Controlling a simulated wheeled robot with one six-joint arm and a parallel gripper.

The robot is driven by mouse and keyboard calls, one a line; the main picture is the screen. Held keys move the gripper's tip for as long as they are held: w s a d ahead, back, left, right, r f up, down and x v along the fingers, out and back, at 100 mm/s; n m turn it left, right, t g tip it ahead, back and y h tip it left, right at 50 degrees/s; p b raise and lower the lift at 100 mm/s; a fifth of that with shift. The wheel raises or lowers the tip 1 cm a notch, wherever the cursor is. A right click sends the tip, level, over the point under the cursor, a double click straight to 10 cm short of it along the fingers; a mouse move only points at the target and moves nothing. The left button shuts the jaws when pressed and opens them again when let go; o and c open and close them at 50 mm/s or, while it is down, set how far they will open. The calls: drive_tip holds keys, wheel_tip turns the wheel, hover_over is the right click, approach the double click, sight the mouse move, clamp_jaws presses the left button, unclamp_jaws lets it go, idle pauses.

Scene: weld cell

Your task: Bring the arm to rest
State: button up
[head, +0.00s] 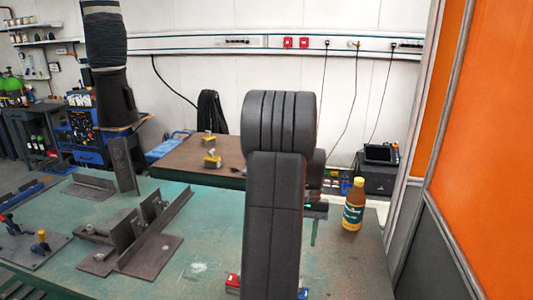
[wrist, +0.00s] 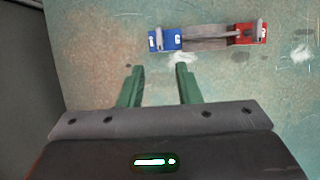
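My gripper shows in the wrist view (wrist: 160,72) with its two green fingers apart and nothing between them. In the head view my dark arm rises in the middle and hides most of the gripper; one green finger (head: 314,232) shows to its right, above the green table. Beyond the fingertips in the wrist view, a grey bar with a blue end block (wrist: 165,40) and a red end block (wrist: 246,34) lies on the table. The fingers are apart from it. In the head view it is mostly hidden behind my arm.
A bottle with a yellow cap (head: 353,205) stands on the green table (head: 200,268), right of my arm. Steel angle pieces (head: 140,240) and a plate with clamps (head: 35,247) lie at left. A brown table (head: 190,160) stands behind. An orange panel (head: 490,120) bounds the right.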

drive_tip(key=x, duration=1.2)
drive_tip(key=shift+s+f+p, duration=0.15)
drive_tip(key=shift+f+p, duration=0.1)
drive_tip(key=shift+p, duration=0.15)
drive_tip(key=v, duration=1.4)
drive_tip(key=x, duration=1.4)
drive_tip(key=shift+a, duration=0.1)
drive_tip(key=n, duration=0.2)
drive_tip(key=n+h, duration=0.1)
drive_tip(key=n, duration=0.1)
drive_tip(key=shift+a+h, duration=0.15)
drive_tip(key=shift+h, duration=0.15)
drive_tip(key=n+h, duration=0.2)
drive_tip(key=n, duration=0.3)
